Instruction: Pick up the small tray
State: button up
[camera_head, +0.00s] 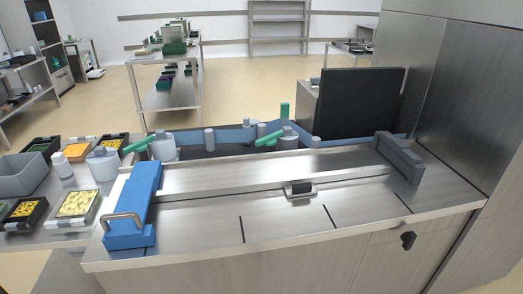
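Several small trays of food sit on the steel table at the left. Along the back are a tray with dark green contents (40,147), one with orange contents (76,148) and one with yellow and dark contents (112,142). In front are a black tray with yellow pieces (22,211) and a tray with pale yellow contents (76,205). I cannot tell which is the small tray meant. My gripper is not in view.
A steel worktop (290,222) fills the front, with a blue block with a metal handle (135,205) at its left and a dark grey bracket (398,158) at its right. A grey tub (20,176) and white containers (103,165) stand near the trays. A tall steel cabinet (475,90) closes the right.

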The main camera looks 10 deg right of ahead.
aim_at(25, 212)
jog(key=u, duration=1.25)
jog(key=i+l+z, duration=0.25)
jog(key=i, duration=0.35)
jog(key=i+j+z, duration=0.1)
jog(key=i+z, duration=0.2)
jog(key=i, duration=0.25)
